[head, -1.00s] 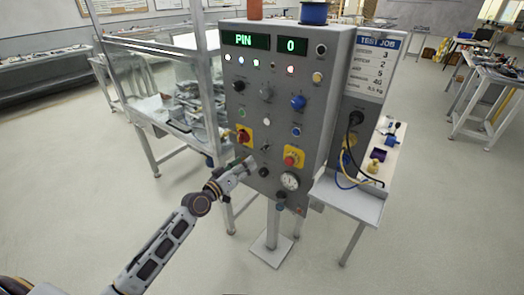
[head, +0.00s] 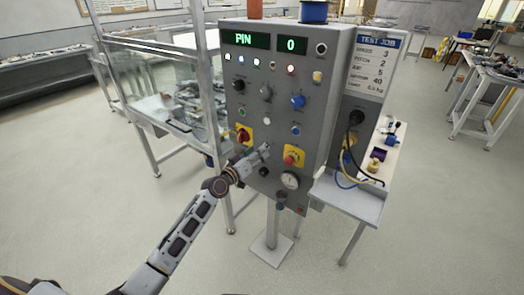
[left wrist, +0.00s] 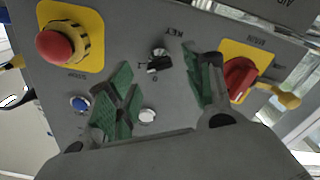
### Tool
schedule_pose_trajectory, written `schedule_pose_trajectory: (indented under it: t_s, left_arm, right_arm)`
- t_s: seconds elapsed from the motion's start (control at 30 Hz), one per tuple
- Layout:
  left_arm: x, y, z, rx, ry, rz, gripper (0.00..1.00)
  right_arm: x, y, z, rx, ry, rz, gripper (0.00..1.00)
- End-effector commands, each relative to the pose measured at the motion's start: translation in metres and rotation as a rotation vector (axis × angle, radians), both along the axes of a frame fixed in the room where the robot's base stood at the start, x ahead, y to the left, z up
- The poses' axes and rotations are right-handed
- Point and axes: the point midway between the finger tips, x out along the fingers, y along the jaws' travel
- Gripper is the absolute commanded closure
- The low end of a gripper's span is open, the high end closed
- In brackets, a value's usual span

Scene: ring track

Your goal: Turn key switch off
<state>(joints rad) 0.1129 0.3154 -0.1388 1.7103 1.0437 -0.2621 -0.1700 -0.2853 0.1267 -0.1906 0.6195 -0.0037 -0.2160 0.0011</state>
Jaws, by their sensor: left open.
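The key switch (left wrist: 158,61) is a small round metal and black part on the grey control panel (head: 240,165), marked KEY. The left wrist view shows the panel upside down. My left gripper (left wrist: 170,74) is open, with green-padded fingers on either side of the key switch in that view. I see no contact with it, and the gap in depth is hard to judge. In the head view my left gripper (head: 256,158) is in front of the lower middle of the panel and largely covers the key switch. My right gripper is not in view.
The red main switch (left wrist: 238,77) and the red stop button (left wrist: 54,46) flank the key, both on yellow plates. A blue button (left wrist: 79,103) and a white button (left wrist: 147,116) are close to the fingers. A small shelf (head: 345,200) juts out at the panel's right.

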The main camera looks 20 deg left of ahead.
Motion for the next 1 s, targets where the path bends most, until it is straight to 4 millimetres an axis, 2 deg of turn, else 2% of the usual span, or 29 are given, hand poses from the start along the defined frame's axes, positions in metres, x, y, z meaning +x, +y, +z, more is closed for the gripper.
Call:
schedule_pose_trajectory:
  t_s: [0.1, 0.4, 0.87, 1.0]
  left_arm:
    - [0.01, -0.004, 0.001, -0.002, -0.001, 0.0, 0.48]
    - [0.028, -0.011, 0.0, -0.001, 0.0, -0.001, 0.48]
    - [0.033, -0.012, 0.0, -0.001, 0.001, 0.0, 0.48]
    - [0.033, -0.012, 0.0, -0.001, 0.001, 0.0, 0.64]
  right_arm:
    - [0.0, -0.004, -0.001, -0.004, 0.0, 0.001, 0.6]
    - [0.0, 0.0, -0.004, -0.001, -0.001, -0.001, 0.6]
    - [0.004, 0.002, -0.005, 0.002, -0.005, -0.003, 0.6]
    - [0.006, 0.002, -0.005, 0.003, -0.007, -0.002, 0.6]
